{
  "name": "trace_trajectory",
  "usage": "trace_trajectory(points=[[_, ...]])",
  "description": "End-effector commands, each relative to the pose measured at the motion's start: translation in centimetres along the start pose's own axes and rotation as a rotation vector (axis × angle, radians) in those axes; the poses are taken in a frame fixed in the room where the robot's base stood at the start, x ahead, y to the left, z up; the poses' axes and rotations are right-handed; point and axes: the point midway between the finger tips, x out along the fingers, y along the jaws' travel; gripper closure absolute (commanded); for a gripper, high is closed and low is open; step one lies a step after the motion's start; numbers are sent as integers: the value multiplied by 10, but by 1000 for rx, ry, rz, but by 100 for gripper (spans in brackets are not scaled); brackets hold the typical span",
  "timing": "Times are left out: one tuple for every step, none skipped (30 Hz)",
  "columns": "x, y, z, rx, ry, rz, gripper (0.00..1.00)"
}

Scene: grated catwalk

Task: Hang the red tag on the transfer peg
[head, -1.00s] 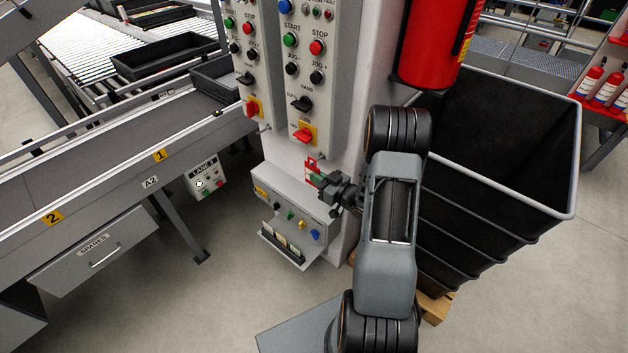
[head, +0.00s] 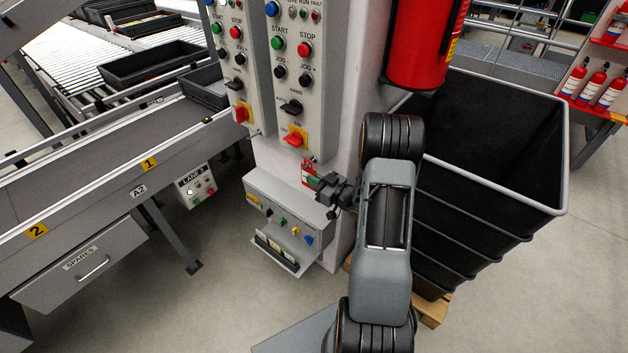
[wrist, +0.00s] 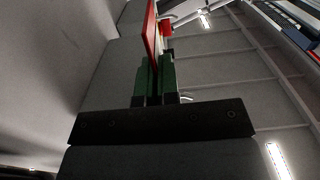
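The red tag (head: 307,171) is in my gripper, upright beside the lower face of the grey control column. In the wrist view the red tag (wrist: 152,36) stands nearly edge-on between the green fingers. My gripper (head: 317,182) is shut on it, above the right end of a small grey box; its fingers also show in the wrist view (wrist: 154,80). The box front carries several small coloured pegs or knobs, among them a green one (head: 283,221), a yellow one (head: 295,230) and a blue one (head: 309,240). I cannot tell which one is the transfer peg.
The grey box (head: 262,207) has a low tray (head: 277,254) with cards below it. A conveyor (head: 90,190) is at left. Open floor lies in front.

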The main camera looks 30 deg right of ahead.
Motion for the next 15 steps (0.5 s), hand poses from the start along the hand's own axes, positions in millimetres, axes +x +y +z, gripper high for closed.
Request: trace_trajectory(points=[[0,0,0,0,0,0,100],[0,0,0,0,0,0,100],[0,0,0,0,0,0,100],[0,0,0,0,0,0,100],[0,0,0,0,0,0,100],[0,0,0,0,0,0,100],[0,0,0,0,0,0,100],[0,0,0,0,0,0,100],[0,0,0,0,0,0,100],[0,0,0,0,0,0,97],[0,0,0,0,0,0,94],[0,0,0,0,0,0,90],[0,0,0,0,0,0,87],[0,0,0,0,0,0,84],[0,0,0,0,0,0,80]])
